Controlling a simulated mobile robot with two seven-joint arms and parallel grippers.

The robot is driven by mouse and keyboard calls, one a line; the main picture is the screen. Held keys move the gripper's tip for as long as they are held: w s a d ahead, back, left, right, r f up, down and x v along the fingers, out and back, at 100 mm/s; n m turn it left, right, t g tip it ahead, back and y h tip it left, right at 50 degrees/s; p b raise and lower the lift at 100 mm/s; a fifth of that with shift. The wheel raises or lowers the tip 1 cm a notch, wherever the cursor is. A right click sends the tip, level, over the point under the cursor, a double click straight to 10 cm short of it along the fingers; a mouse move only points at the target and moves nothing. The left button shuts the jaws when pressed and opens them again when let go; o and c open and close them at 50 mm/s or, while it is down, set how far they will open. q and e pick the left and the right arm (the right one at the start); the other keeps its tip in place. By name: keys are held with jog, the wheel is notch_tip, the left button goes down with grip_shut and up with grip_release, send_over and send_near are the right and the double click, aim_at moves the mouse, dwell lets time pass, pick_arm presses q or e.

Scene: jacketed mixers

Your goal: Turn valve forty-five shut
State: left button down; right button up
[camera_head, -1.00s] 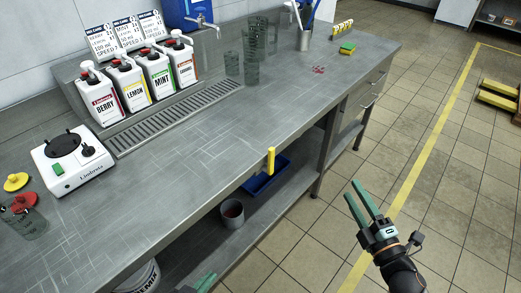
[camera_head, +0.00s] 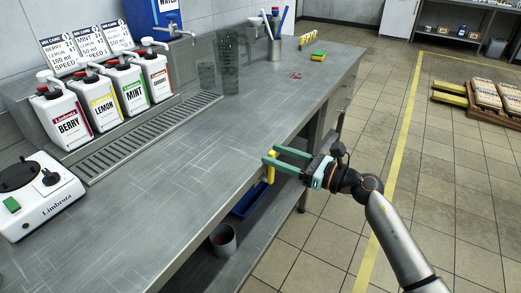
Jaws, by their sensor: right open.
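A yellow handle (camera_head: 270,174) stands upright at the front edge of the steel bench. It is the only valve-like part I see, and no number on it is readable. My right gripper (camera_head: 270,154) is open, its two green fingers pointing left at the handle's upper part. The fingertips overlap the handle in the picture. I cannot tell whether they touch it or straddle it. What the handle is fixed to is hidden. My left gripper is not in view.
The steel bench (camera_head: 190,185) carries a white mixer base (camera_head: 38,200), several labelled syrup bottles (camera_head: 118,95), stacked glasses (camera_head: 228,62) and a tool cup (camera_head: 274,48). Below are a blue tray (camera_head: 248,203) and a grey cup (camera_head: 222,240).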

jog(key=x, duration=0.5)
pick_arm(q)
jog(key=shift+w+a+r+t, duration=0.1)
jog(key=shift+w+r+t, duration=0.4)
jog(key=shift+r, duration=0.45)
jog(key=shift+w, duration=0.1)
pick_arm(e)
grip_shut()
dwell(0.4)
